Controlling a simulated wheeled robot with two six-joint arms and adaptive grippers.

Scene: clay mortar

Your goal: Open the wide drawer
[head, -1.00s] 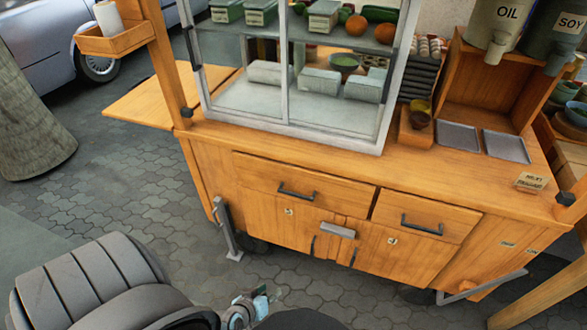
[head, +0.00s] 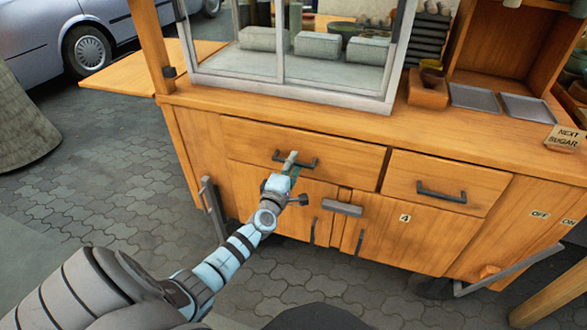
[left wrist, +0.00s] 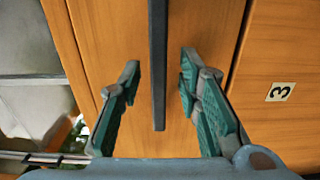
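The wide drawer (head: 345,158) is the left wooden drawer under the cart's counter, and its front looks flush with the cart. Its dark bar handle (head: 305,163) is partly covered by my left gripper (head: 289,162), which is at the handle's left part. In the left wrist view the handle (left wrist: 158,60) runs between the two green-padded fingers of the left gripper (left wrist: 160,62). Those fingers are open, with a visible gap on both sides of the bar. I cannot tell whether the tips reach past the bar. My right gripper is out of view.
A narrower drawer (head: 446,184) with its own handle is at the right. Cabinet doors (head: 395,228) with upright handles are below. A glass display case (head: 285,70) and grey trays (head: 473,96) stand on the counter (head: 430,124). Paved floor (head: 90,200) is clear at the left.

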